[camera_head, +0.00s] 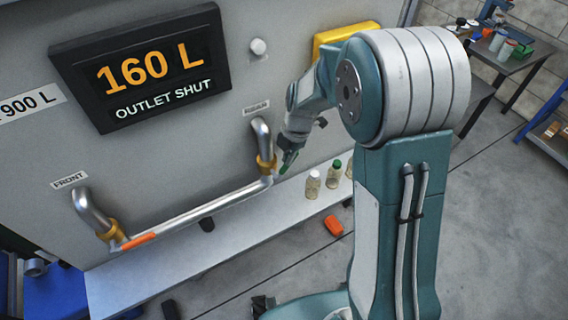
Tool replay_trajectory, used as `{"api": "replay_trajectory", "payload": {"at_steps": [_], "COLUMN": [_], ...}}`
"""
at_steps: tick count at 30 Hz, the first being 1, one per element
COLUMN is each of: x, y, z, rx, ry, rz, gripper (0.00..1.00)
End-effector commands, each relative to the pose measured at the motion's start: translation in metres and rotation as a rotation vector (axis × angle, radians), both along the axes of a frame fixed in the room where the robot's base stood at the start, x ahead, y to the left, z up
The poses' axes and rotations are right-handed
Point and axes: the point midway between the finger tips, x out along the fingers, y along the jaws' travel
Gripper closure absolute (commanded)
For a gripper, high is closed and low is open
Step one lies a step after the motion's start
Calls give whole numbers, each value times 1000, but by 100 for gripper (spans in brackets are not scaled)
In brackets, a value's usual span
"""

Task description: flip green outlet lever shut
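A green piece (289,157), which looks like the outlet lever, shows just right of the rear pipe's brass fitting (266,163). My gripper (290,147) is at this green piece, beside the rear pipe. Its fingers are small and partly hidden, so I cannot tell whether they touch or grip the lever. The display (143,66) on the tank wall reads "160 L" and "OUTLET SHUT".
An orange lever (138,241) lies along the pipe by the front fitting. Small bottles (313,184) stand on the pale ledge (180,262). An orange object (333,225) lies right of the ledge. A table with items (503,52) stands at the back right. The floor at right is clear.

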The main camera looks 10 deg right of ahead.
Motion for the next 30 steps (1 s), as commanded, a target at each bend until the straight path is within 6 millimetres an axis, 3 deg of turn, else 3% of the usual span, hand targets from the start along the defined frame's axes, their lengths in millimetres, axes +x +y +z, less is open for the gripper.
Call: {"api": "replay_trajectory", "payload": {"at_steps": [15,30], "x": [19,24], "y": [-32,-47], "z": [-25,-53], "rx": [-2,-1], "ry": [0,1], "rz": [-2,-2], "gripper": [100,100]}}
